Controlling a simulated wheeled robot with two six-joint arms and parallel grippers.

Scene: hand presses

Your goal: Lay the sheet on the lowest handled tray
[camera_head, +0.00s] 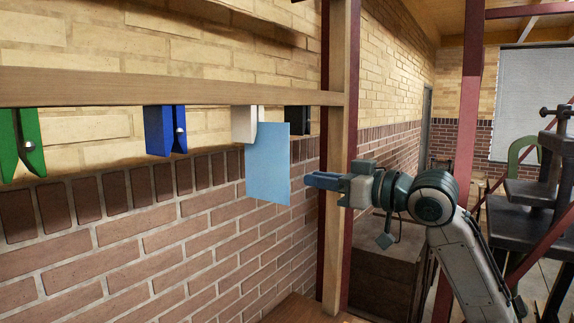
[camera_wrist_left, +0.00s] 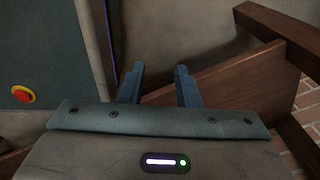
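A light blue sheet (camera_head: 268,163) hangs upright from a white clip (camera_head: 247,124) under the wooden rail. My right gripper (camera_head: 308,179) is just right of the sheet, its blue fingers pointing at the sheet's lower right edge with a small gap between them. The fingers overlap from this side, so their opening cannot be told. My left gripper (camera_wrist_left: 159,68) shows in the left wrist view with its two fingers apart and nothing between them. I cannot make out any handled tray in either view.
Green (camera_head: 19,143), blue (camera_head: 165,130) and black (camera_head: 297,119) clips hang empty from the rail (camera_head: 170,88). A wooden post (camera_head: 334,230) stands behind my right fingers. A dark press (camera_head: 530,192) stands at right. In the left wrist view, wooden boards (camera_wrist_left: 235,82) lie close to my left gripper.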

